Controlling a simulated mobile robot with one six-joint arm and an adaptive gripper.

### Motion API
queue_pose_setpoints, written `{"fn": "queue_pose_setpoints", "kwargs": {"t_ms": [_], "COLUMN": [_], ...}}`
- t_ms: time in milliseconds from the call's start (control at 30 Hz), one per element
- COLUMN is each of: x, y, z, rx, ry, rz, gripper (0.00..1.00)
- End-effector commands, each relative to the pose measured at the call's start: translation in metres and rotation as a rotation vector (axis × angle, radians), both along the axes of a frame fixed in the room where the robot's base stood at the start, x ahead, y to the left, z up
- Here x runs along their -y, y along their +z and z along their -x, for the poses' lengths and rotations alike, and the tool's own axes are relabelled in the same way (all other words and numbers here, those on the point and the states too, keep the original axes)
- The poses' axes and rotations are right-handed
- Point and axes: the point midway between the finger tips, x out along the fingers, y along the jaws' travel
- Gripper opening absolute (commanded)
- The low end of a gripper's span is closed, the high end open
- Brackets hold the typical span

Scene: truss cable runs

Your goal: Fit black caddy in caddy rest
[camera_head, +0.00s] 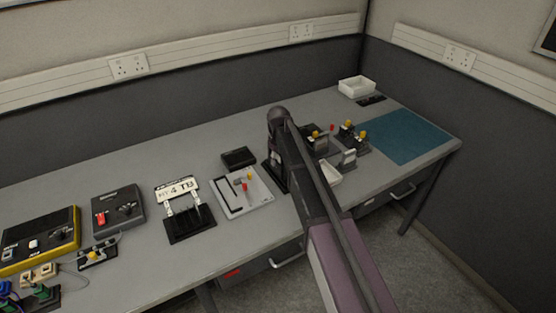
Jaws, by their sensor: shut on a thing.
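My arm reaches across the bench and hides the area under its far end, so my gripper and anything in its jaws cannot be made out. A dark holder with yellow and red pieces (312,130) shows just right of my arm, partly covered. It may be the black caddy, but I cannot tell. A similar dark holder with yellow-topped pieces (349,131) stands to its right. A black plate (275,175) lies at the left of my arm, partly hidden. I cannot tell which part is the caddy rest.
A grey board with coloured pegs (243,193), a small black box (239,157) and a number-plate stand (189,222) are left of my arm. A white tray (356,86) is at the back. The teal mat (404,136) at right is clear.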

Motion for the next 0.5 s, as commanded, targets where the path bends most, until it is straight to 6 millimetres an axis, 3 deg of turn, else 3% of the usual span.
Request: {"fn": "queue_pose_setpoints", "kwargs": {"t_ms": [500], "x": [0.001], "y": [-0.011], "z": [0.0], "rx": [0.0], "ry": [-0.001], "rz": [0.0], "gripper": [0.0]}}
